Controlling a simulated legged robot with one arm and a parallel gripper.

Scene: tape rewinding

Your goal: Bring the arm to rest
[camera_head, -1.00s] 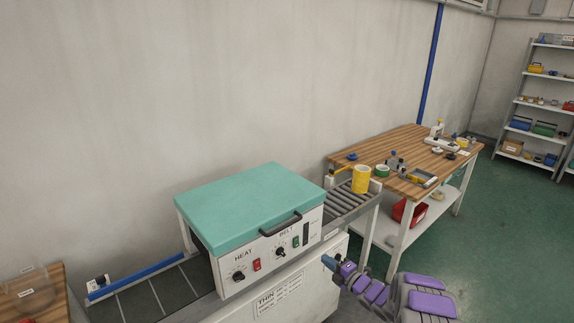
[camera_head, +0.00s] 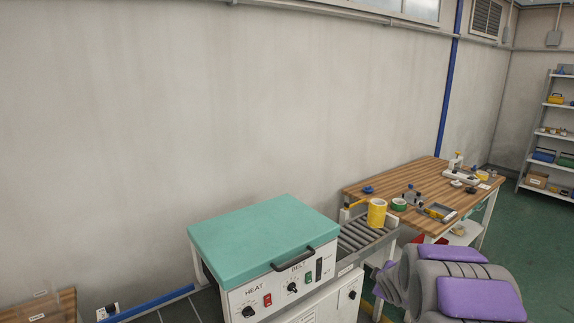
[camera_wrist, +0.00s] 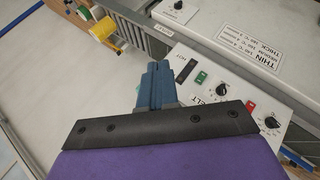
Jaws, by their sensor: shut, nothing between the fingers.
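My gripper (camera_wrist: 156,70) is shut and empty in the wrist view. Its blue fingers lie together in front of the machine's control panel, apparently clear of it. In the head view my folded grey and purple arm (camera_head: 450,275) fills the lower right, and the gripper's fingertips do not show there.
The teal-lidded heat machine (camera_head: 265,238) with knobs stands at lower centre. A yellow roll (camera_head: 376,212) stands on the rollers (camera_head: 362,238) to its right. A wooden bench (camera_head: 415,172) holds a green roll (camera_head: 399,204) and small tools. Shelves (camera_head: 545,135) stand far right.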

